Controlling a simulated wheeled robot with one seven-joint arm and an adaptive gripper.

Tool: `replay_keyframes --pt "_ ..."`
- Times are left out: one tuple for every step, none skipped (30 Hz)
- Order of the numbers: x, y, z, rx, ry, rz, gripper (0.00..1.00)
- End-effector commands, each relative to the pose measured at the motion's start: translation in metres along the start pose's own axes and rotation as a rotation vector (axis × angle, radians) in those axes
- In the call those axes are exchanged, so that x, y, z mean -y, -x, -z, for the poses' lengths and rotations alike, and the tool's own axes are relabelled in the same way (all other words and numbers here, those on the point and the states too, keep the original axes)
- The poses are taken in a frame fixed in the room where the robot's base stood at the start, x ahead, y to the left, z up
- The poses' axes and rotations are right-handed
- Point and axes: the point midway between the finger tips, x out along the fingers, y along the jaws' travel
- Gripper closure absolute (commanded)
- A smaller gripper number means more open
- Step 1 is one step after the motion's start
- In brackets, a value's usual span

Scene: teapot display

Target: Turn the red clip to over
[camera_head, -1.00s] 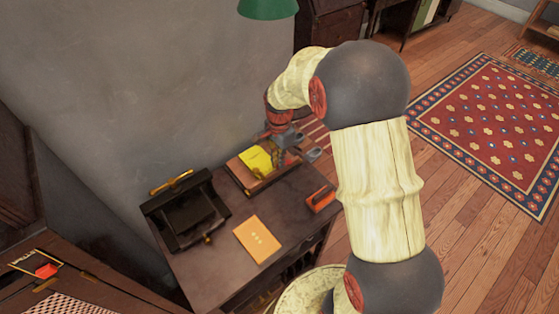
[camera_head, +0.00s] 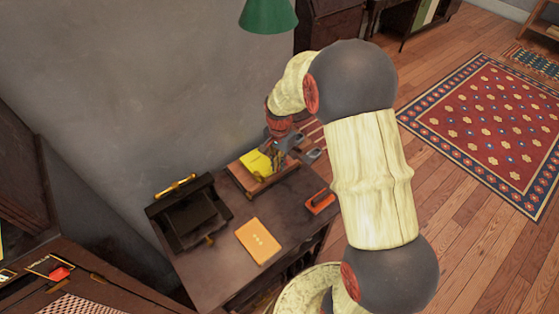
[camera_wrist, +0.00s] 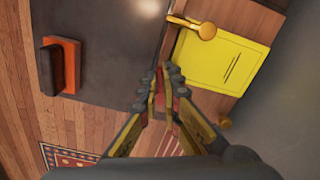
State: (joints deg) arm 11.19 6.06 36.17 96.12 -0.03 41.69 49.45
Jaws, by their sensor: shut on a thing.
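My gripper (camera_wrist: 160,85) is at the near edge of a wooden tray (camera_wrist: 186,47), beside a yellow pad (camera_wrist: 222,62) lying in it. The fingers are closed together on a thin reddish piece, which appears to be the red clip (camera_wrist: 168,88). The fingers hide most of it, and I cannot tell which way it is turned. In the head view my gripper (camera_head: 302,148) is at the right side of the tray (camera_head: 264,185), and the yellow pad (camera_head: 256,162) shows to its left.
An orange block with a dark handle (camera_head: 320,202) stands near the desk's right edge. An orange booklet (camera_head: 258,241) and a black box-like stand (camera_head: 187,215) are nearer. A green lampshade (camera_head: 268,17) hangs above.

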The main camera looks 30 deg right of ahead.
Motion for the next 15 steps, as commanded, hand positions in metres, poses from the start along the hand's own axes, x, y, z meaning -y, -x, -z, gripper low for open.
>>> replay_keyframes --pt "-0.0002 0.0038 -0.0002 0.001 0.044 -0.001 1.00" --pt "-0.0001 0.0038 -0.0001 0.001 0.073 0.000 1.00" --pt "-0.0002 0.0036 -0.0002 0.001 0.111 -0.001 1.00" --pt "-0.0003 0.0035 -0.0003 0.002 0.140 -0.001 1.00" --pt "-0.0003 0.0034 -0.0003 0.002 0.169 -0.001 1.00" --pt "-0.0002 0.0033 -0.0002 0.001 0.206 -0.001 1.00" --pt "-0.0001 0.0033 -0.0001 0.001 0.235 0.000 1.00" --pt "0.0000 0.0033 -0.0001 0.001 0.264 0.000 1.00" --pt "-0.0002 0.0032 -0.0002 0.001 0.301 -0.001 1.00" --pt "-0.0002 0.0031 -0.0002 0.001 0.330 -0.001 1.00" --pt "-0.0003 0.0030 -0.0003 0.001 0.359 -0.001 1.00" --pt "-0.0002 0.0027 -0.0002 0.001 0.396 -0.001 1.00" --pt "-0.0002 0.0026 -0.0002 0.001 0.425 -0.001 1.00" --pt "-0.0001 0.0026 -0.0001 0.001 0.454 0.000 1.00" --pt "-0.0001 0.0026 -0.0001 0.001 0.491 0.000 1.00"
